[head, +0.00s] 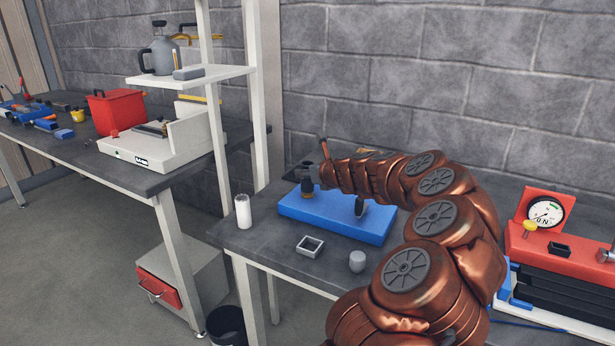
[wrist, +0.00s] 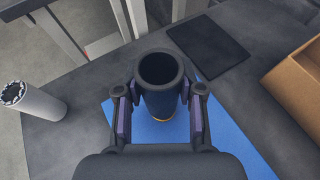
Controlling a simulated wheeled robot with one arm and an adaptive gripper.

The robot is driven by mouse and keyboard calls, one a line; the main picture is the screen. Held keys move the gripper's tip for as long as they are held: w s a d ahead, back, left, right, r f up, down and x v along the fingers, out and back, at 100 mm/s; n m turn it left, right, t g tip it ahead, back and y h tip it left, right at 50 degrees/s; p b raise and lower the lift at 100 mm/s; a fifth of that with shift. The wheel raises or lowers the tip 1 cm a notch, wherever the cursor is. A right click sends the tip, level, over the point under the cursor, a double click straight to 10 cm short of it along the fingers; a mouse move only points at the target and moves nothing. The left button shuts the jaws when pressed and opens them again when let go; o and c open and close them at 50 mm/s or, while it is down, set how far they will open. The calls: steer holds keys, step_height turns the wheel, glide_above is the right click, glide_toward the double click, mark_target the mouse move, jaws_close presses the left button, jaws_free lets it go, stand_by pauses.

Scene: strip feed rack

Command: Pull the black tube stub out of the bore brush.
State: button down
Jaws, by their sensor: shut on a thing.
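The black tube stub (wrist: 160,82) stands upright with its round open mouth towards the wrist camera. My gripper (wrist: 160,108) is shut on it, with one purple-padded finger on each side. In the head view the dark tube (head: 307,183) shows at my gripper, over the left part of the blue block (head: 345,221). A thin yellow edge (wrist: 170,117) shows below the tube in the wrist view; it may be part of the bore brush. The brush is otherwise hidden, and I cannot tell how far the tube sits over it.
A white cylinder (head: 243,212) stands at the bench's left edge. A small square frame (head: 310,246) and a grey knob-like piece (head: 357,261) lie in front of the block. A dark flat plate (wrist: 208,47) and a cardboard box (wrist: 300,75) are behind. A red gauge unit (head: 546,212) is right.

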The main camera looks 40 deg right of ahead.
step_height(320, 180, up, 12)
steer(key=p, duration=0.6)
stand_by(0.4)
stand_by(0.3)
steer(key=shift+r+p, duration=1.45)
steer(key=shift+p, duration=0.75)
